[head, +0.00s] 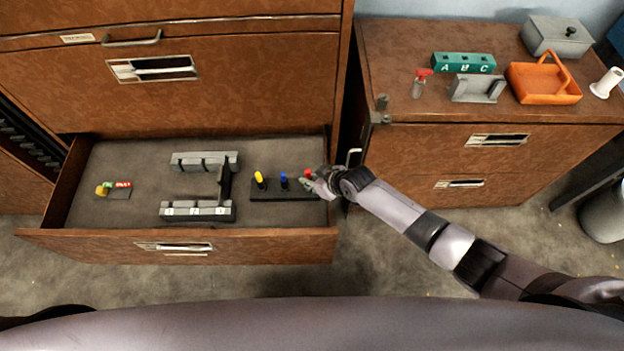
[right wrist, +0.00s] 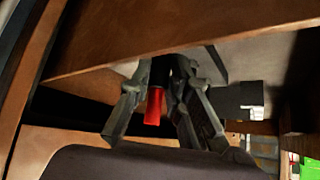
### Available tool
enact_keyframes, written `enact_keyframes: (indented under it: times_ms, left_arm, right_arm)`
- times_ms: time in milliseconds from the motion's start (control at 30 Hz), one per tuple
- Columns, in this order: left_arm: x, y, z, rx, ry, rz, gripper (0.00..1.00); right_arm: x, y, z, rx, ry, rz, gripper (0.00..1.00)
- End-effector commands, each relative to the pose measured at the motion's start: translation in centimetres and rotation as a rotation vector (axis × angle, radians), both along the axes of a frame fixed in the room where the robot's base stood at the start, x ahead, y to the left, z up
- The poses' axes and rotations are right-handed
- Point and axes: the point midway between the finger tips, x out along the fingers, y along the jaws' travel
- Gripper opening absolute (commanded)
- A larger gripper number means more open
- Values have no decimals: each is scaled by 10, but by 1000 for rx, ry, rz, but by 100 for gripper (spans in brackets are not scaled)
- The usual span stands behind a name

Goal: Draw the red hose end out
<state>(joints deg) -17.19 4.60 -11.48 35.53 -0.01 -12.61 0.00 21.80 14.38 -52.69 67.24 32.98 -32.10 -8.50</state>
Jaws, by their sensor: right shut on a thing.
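The red hose end (head: 308,172) stands at the right end of a dark holder (head: 272,195) in the open drawer. A yellow hose end (head: 259,177) and a blue hose end (head: 283,179) stand to its left in the same holder. My right gripper (head: 312,181) reaches in from the right over the drawer's side and is shut on the red hose end. In the right wrist view the red hose end (right wrist: 154,106) shows between the fingers (right wrist: 158,118). How deep it sits in the holder is hidden. My left gripper is not in view.
The open drawer (head: 120,235) also holds two grey racks (head: 205,160) and a small plate with coloured pieces (head: 113,190) at left. The cabinet at right bears a teal A B C block (head: 463,63), a spray bottle (head: 420,84), an orange basket (head: 542,98) and a grey box (head: 557,48).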

Motion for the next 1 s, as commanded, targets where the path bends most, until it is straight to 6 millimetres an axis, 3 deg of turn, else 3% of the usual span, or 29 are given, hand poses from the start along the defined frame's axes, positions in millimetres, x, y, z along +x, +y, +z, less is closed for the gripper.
enact_keyframes:
  times_ms: [800, 1000]
  left_arm:
    - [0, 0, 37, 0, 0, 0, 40]
    - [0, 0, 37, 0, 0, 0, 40]
  right_arm:
    - [0, 0, 39, 0, 0, 0, 0]
    - [0, 0, 40, 0, 0, 0, 0]
